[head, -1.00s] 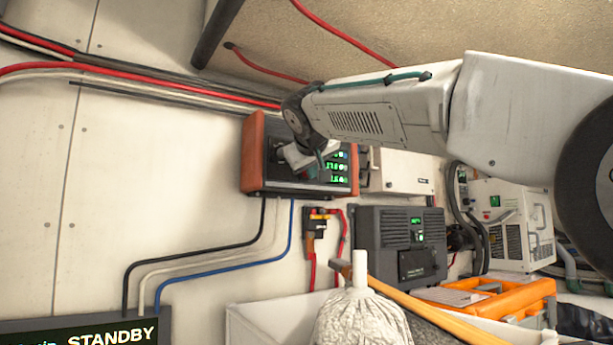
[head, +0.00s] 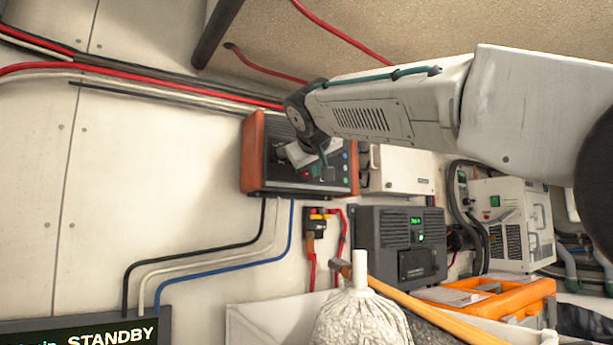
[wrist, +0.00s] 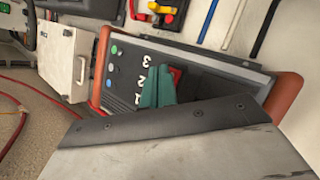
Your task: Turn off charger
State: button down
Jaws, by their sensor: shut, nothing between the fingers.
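The wall unit with orange end caps (head: 251,155), which I take for the charger, has a dark front. Its face also shows in the wrist view (wrist: 122,87), with the numerals 3, 2 and 1, small round coloured buttons and a red switch (wrist: 176,74). No green readout is lit on the part I see. My gripper (head: 325,168) is at its front; the teal fingertips also show in the wrist view (wrist: 157,88). They are shut and empty, right beside the red switch and partly covering it. I cannot tell if they touch. My arm hides part of the face.
A STANDBY screen (head: 80,334) is lower left. A mop (head: 360,315) and orange case (head: 495,300) stand below. The left wall is mostly clear.

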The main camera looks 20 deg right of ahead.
jog(key=s, duration=0.1)
jog(key=s+d, duration=0.1)
jog(key=s, duration=0.2)
jog(key=shift+s+d+r, duration=0.25)
jog(key=shift+s+r, duration=0.05)
jog(key=shift+s, duration=0.05)
jog(key=shift+s, duration=0.1)
dwell(0.6)
